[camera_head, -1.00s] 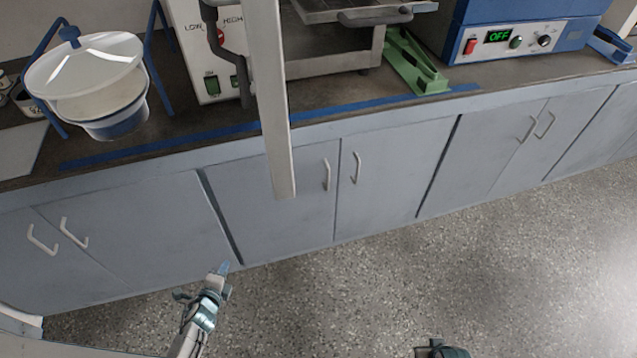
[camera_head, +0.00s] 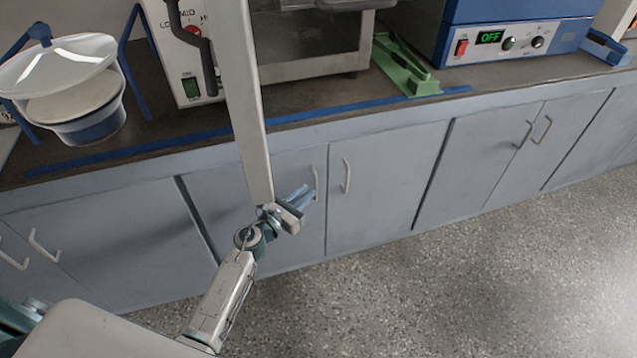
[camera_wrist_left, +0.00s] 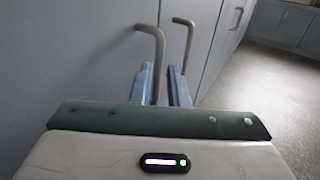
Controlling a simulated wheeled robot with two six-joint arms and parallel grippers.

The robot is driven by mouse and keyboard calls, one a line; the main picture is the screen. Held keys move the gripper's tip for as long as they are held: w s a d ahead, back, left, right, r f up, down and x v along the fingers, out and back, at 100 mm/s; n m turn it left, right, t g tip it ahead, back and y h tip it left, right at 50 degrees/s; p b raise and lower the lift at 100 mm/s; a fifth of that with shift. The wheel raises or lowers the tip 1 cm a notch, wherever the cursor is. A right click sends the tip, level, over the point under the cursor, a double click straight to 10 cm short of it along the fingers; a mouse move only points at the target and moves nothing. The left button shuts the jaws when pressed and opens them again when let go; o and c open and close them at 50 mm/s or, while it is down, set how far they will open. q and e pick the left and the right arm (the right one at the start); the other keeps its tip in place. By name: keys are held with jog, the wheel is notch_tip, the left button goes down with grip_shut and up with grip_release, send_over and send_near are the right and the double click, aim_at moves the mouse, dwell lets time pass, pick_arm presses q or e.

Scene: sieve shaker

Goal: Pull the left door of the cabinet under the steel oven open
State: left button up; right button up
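The steel oven (camera_head: 310,50) stands on the counter. Below it is a pair of closed grey cabinet doors: the left door (camera_head: 225,205) and the right door (camera_head: 385,180). The left door's bar handle (camera_head: 316,182) is at its right edge, and it also shows in the wrist view (camera_wrist_left: 158,60). My left gripper (camera_head: 302,194) is at this handle. In the wrist view its two blue fingers (camera_wrist_left: 160,85) are apart, with the handle's bar appearing between them; contact cannot be told. The right door's handle (camera_head: 346,175) lies just beyond the right finger. My right gripper is not in view.
A long pale upright panel edge (camera_head: 247,100) hangs in front of the left door, close above my left wrist. A green stand (camera_head: 405,68) and a blue device (camera_head: 515,40) stand on the counter. The speckled floor (camera_head: 450,290) is clear on the right.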

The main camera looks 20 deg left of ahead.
aim_at(315, 186)
pick_arm(q)
jog(key=x, duration=0.5)
jog(key=shift+w, duration=0.3)
grip_shut()
jog(key=shift+s, duration=0.1)
